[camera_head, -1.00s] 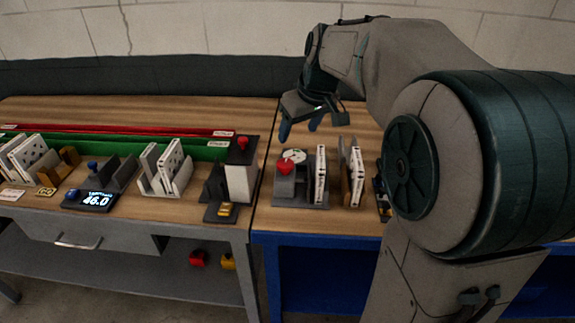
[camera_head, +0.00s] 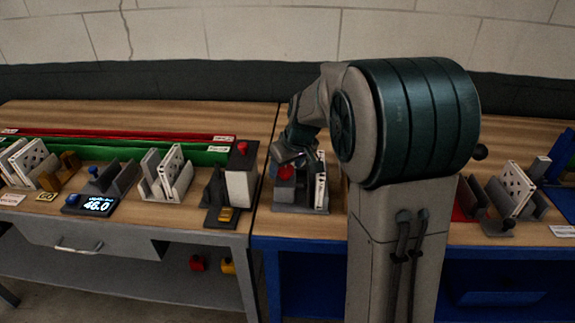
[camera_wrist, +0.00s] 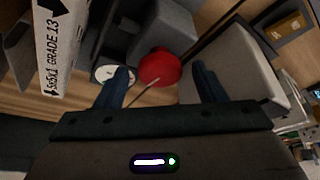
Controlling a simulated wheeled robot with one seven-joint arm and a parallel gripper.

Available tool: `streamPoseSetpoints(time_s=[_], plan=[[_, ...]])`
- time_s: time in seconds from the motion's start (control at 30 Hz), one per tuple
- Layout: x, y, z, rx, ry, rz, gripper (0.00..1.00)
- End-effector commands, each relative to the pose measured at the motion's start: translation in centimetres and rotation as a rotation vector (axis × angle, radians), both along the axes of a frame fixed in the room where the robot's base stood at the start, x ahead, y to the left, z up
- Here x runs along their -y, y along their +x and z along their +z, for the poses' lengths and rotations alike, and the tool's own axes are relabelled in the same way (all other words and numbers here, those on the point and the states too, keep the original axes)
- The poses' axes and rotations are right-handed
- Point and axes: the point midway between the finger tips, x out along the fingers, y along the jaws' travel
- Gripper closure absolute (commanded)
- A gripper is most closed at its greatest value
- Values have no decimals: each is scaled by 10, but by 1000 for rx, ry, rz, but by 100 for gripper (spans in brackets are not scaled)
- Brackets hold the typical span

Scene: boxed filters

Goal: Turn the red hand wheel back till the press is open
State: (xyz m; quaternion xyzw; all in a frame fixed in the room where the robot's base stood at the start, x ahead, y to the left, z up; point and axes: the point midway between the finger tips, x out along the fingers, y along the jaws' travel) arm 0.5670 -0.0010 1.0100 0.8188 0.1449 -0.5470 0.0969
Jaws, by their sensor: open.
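The red hand wheel (camera_wrist: 160,68) shows in the wrist view between and just beyond the two blue fingertips of my gripper (camera_wrist: 160,88). The fingers are open, with a gap on both sides of the wheel. In the head view the red wheel (camera_head: 286,172) sits on the grey press (camera_head: 302,196) on the right bench, and my gripper (camera_head: 288,160) is right at it, partly covering it. A white round dial (camera_wrist: 112,74) lies beside the wheel. I cannot tell how far the press is open.
A white boxed filter marked "GRADE 13" (camera_wrist: 56,45) stands close beside the press. On the left bench a white block with a red knob (camera_head: 241,172) stands near the bench gap. Racks of filters (camera_head: 166,172) and a display (camera_head: 91,205) stand further left.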

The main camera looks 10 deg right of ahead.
Motion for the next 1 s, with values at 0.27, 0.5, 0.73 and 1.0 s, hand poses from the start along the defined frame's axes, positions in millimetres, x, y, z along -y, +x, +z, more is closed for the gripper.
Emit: streamPoseSetpoints(time_s=[0.27, 0.5, 0.73, 1.0], plan=[[0, 0, 0, 0, 0, 0, 61], [0, 0, 0, -1, -1, -7, 80], [-1, -1, 0, -2, 0, -86, 80], [-1, -1, 0, -1, 0, -105, 80]])
